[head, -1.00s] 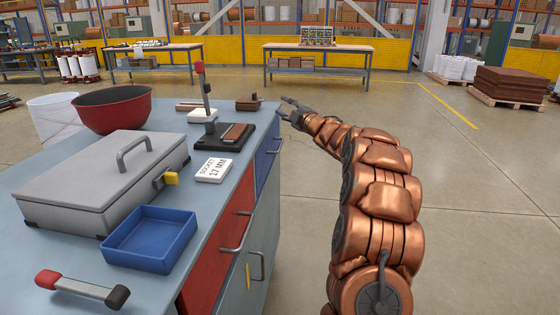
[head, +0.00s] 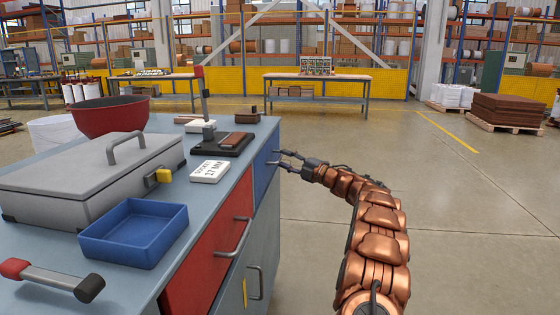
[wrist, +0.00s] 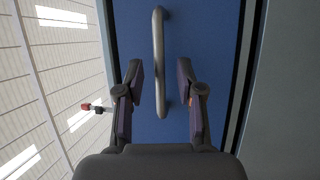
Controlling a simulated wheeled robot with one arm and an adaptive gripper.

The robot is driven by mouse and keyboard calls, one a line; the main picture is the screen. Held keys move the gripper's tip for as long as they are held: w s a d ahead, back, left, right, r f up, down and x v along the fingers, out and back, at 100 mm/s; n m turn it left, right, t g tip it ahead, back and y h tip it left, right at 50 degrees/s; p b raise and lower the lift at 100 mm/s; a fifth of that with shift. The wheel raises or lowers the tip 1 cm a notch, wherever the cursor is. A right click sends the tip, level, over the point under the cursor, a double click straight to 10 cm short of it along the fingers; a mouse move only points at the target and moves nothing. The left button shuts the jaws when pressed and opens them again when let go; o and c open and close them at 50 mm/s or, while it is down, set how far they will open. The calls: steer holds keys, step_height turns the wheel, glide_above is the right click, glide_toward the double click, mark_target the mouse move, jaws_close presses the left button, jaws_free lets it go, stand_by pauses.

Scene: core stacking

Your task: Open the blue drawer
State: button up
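The blue drawer (head: 265,168) is in the bench's side at its far end, above a grey panel, and looks closed. Its blue front also fills the middle of the wrist view (wrist: 200,45). Its grey bar handle (wrist: 158,50) runs up and down in the wrist view, with its lower end between my fingers. My gripper (head: 282,160) points at the drawer front from the right. In the wrist view my gripper (wrist: 160,85) is open, one finger on each side of the handle, with gaps to both. Contact with the handle is not visible.
A red drawer (head: 222,250) with a grey handle and a grey cabinet door (head: 262,250) are nearer on the same bench side. The bench top holds a grey lidded box (head: 95,180), a blue tray (head: 135,250) and a red bowl (head: 110,116).

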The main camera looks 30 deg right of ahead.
steer(key=shift+x, duration=1.4)
steer(key=shift+c, duration=0.3)
jaws_close()
